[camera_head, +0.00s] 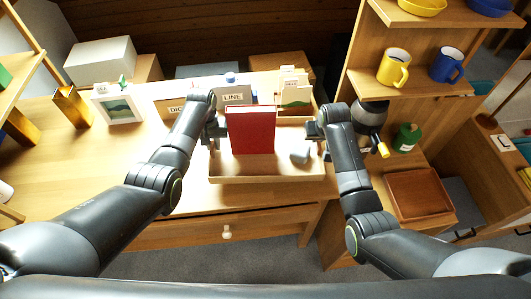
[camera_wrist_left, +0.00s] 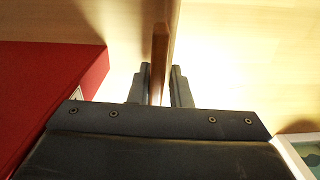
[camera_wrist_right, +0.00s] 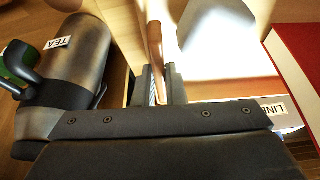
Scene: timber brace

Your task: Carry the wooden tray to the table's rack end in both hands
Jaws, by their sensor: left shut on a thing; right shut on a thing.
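The light wooden tray (camera_head: 266,180) is in front of me at the table's right part, with its front wall toward me. A red book (camera_head: 251,130) stands upright in it, and a small grey object (camera_head: 300,155) lies to its right. My left gripper (camera_head: 212,140) is shut on the tray's left wall; the left wrist view shows that wall (camera_wrist_left: 160,50) between the fingers (camera_wrist_left: 160,85). My right gripper (camera_head: 318,138) is shut on the right wall, which shows between the fingers in the right wrist view (camera_wrist_right: 160,85). I cannot tell whether the tray is clear of the table.
Behind the tray are a box labelled LINE (camera_head: 235,96) and a card box (camera_head: 295,92). A canister labelled TEA (camera_wrist_right: 80,60) stands close by my right gripper. A picture frame (camera_head: 118,106) and a gold block (camera_head: 72,105) stand left. The table's left front (camera_head: 80,165) is clear.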

